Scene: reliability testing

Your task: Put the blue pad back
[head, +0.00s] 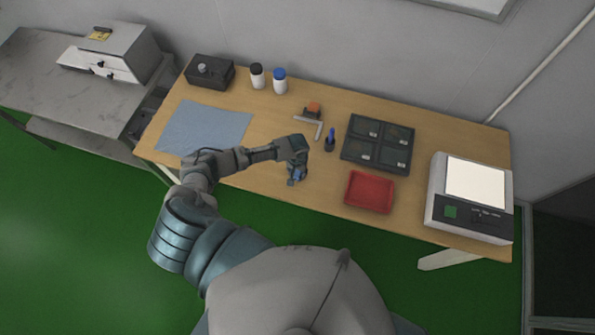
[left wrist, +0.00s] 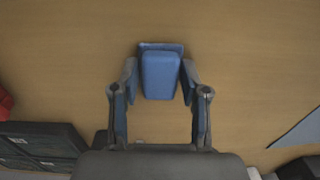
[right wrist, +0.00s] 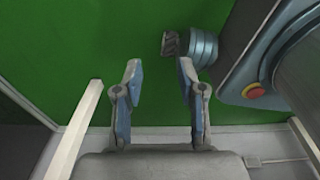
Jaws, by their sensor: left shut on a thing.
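The blue pad (left wrist: 160,75) is a small blue block between my left gripper's fingertips. My left gripper (head: 297,178) is shut on it over the front middle of the wooden table, left of the red tray. In the head view the pad is mostly hidden by the gripper; whether it touches the table I cannot tell. My right gripper (right wrist: 158,68) shows only in its own wrist view, open and empty above the green floor.
Bare wood surrounds the left gripper.

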